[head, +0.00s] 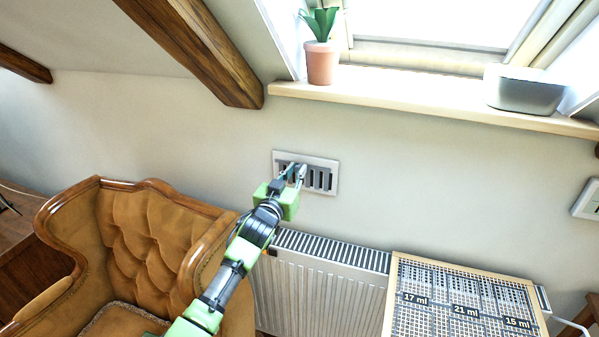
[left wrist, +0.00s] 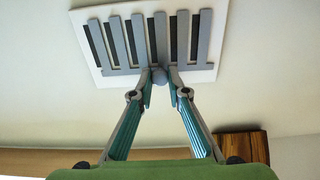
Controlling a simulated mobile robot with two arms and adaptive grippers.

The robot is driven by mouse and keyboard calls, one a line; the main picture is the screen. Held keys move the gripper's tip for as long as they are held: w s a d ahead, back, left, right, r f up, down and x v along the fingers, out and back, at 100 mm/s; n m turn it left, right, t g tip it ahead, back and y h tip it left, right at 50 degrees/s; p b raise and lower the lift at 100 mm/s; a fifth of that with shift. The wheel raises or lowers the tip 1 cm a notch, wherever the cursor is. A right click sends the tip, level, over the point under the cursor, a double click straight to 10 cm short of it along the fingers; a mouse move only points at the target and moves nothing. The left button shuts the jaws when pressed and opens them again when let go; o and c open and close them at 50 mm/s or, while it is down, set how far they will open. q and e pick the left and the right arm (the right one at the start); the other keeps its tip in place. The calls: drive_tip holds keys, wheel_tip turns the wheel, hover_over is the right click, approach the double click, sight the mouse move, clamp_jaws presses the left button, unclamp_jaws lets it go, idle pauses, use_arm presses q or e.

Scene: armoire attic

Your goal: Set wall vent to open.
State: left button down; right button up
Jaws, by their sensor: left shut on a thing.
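The wall vent (head: 325,177) is a pale rectangular grille with upright slots, set in the wall above the radiator. In the left wrist view, the vent (left wrist: 205,68) has grey slats with dark gaps beside them, so its slots look partly covered. A small round grey knob (left wrist: 159,76) sticks out at the middle of the slider's edge. My left gripper (head: 294,172) is at the vent, its two fingertips closed around the knob from both sides. The fingers hide part of the vent in the head view. My right gripper is not in view.
A white radiator (head: 320,280) stands below the vent. A tufted brown armchair (head: 150,235) is at the left. A wooden sill (head: 420,98) above holds a potted plant (head: 321,62) and a grey container (head: 523,92). A framed panel (head: 455,290) is at the lower right.

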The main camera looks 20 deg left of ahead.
use_arm(q)
drive_tip(key=shift+a, duration=0.35)
drive_tip(key=c, duration=2)
unclamp_jaws()
drive_tip(key=shift+o, duration=0.2)
drive_tip(key=shift+a, duration=0.15)
drive_tip(key=s, duration=1.2)
drive_tip(key=shift+a, duration=0.2)
drive_tip(key=shift+f, duration=0.1)
